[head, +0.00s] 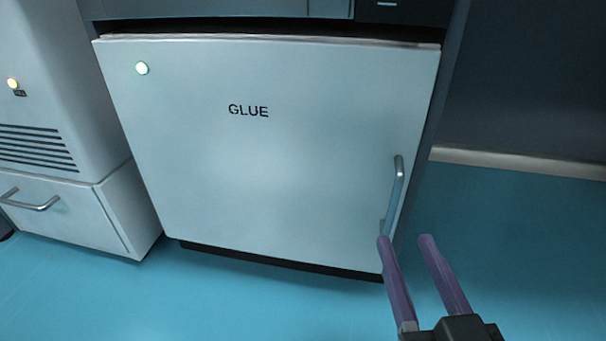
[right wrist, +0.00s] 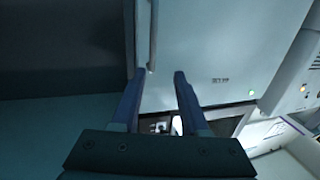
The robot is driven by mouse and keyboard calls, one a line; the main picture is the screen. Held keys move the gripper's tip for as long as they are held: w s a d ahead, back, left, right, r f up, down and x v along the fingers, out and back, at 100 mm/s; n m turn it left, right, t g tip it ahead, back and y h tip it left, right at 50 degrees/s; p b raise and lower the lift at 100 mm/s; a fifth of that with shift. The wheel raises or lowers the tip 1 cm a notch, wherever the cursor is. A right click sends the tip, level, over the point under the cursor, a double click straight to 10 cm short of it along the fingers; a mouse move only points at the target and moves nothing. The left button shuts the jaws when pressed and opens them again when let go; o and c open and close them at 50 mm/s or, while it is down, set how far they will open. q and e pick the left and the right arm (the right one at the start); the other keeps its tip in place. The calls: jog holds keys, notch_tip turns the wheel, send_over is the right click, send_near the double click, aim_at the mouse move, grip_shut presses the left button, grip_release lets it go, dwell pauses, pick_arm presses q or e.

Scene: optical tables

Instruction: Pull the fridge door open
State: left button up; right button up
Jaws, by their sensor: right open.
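The fridge door (head: 270,170) is a pale panel marked GLUE with a lit green-white light at its upper left, and it looks shut. Its upright metal handle (head: 397,190) is near the right edge. My right gripper (head: 406,240) is open with purple fingers. Its left fingertip overlaps the handle's lower end in the head view; I cannot tell whether they touch. In the right wrist view, the handle (right wrist: 153,35) runs down to between the open fingertips of the right gripper (right wrist: 159,74), with nothing gripped. My left gripper is not in view.
A pale cabinet (head: 85,215) with a drawer handle (head: 30,202), vents and a yellow light stands left of the fridge. Blue floor (head: 530,250) is free at the right, before a dark wall (head: 530,80). A dark unit (head: 400,10) is above the door.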

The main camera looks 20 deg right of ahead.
aim_at(393, 214)
jog(key=shift+h, duration=0.5)
jog(key=w+d+f+b, duration=0.1)
jog(key=w, duration=0.1)
jog(key=w+d+f+b, duration=0.1)
jog(key=w+b, duration=0.1)
jog(key=w, duration=0.1)
jog(key=w+d+f+b, duration=0.1)
jog(key=w+d+b, duration=0.1)
jog(key=w, duration=0.1)
jog(key=shift+w, duration=0.15)
jog(key=shift+w+d+r+b, duration=0.1)
jog(key=shift+w+b, duration=0.25)
jog(key=shift+w, duration=0.05)
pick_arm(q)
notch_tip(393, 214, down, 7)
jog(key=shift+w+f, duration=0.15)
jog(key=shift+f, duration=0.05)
pick_arm(e)
grip_shut()
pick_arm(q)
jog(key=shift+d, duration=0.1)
